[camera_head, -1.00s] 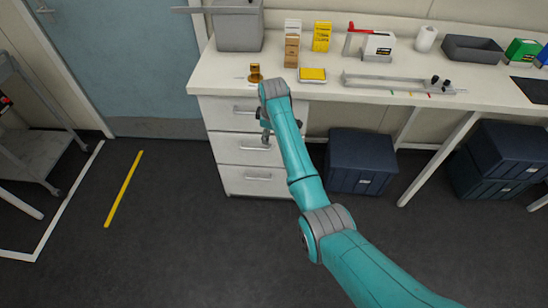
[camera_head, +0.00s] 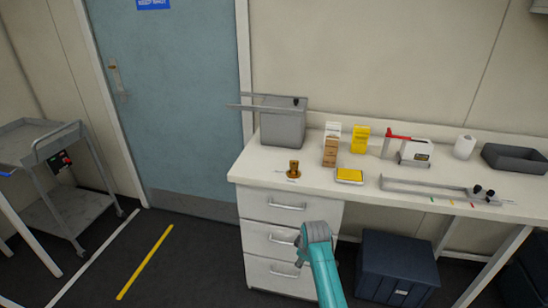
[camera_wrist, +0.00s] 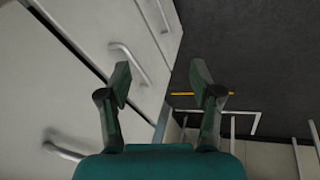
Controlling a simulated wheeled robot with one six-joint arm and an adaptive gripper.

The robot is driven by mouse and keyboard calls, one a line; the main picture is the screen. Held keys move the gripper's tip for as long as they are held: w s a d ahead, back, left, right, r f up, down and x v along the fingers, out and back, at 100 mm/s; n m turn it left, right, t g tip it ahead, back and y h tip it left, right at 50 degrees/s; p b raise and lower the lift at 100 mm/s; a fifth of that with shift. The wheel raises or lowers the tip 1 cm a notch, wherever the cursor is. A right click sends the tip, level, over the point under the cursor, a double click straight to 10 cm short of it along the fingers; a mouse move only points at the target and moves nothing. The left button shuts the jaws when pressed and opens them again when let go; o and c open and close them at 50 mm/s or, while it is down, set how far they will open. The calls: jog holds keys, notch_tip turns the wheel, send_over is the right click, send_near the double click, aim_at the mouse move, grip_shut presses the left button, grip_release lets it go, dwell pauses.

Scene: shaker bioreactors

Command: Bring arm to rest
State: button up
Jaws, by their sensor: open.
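My gripper (camera_wrist: 160,85) shows in the wrist view with its two dark fingers spread apart and nothing between them. Past the fingers are the white drawer fronts on the left and the dark floor on the right. In the head view my teal arm (camera_head: 325,272) reaches up from the bottom edge, in front of the white drawer unit (camera_head: 265,207). The gripper itself is hidden behind the arm there.
A white bench (camera_head: 370,192) holds a grey bin (camera_head: 283,125), a small brass piece (camera_head: 293,169), boxes and a metal rail (camera_head: 425,187). A dark blue crate (camera_head: 395,268) stands beneath. A cart (camera_head: 62,205) stands left; floor before the door (camera_head: 175,110) is clear.

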jog(key=s+d+f+m+t, duration=0.1)
jog(key=s+f+m+t, duration=0.1)
jog(key=s+f, duration=1.1)
jog(key=s+d+r+m+t, duration=0.1)
jog(key=s+r+m+t, duration=0.15)
jog(key=s, duration=1.65)
jog(key=s+r+m+t, duration=0.6)
jog(key=s+r, duration=2.1)
jog(key=shift+d+r, duration=0.25)
jog(key=shift+d, duration=0.15)
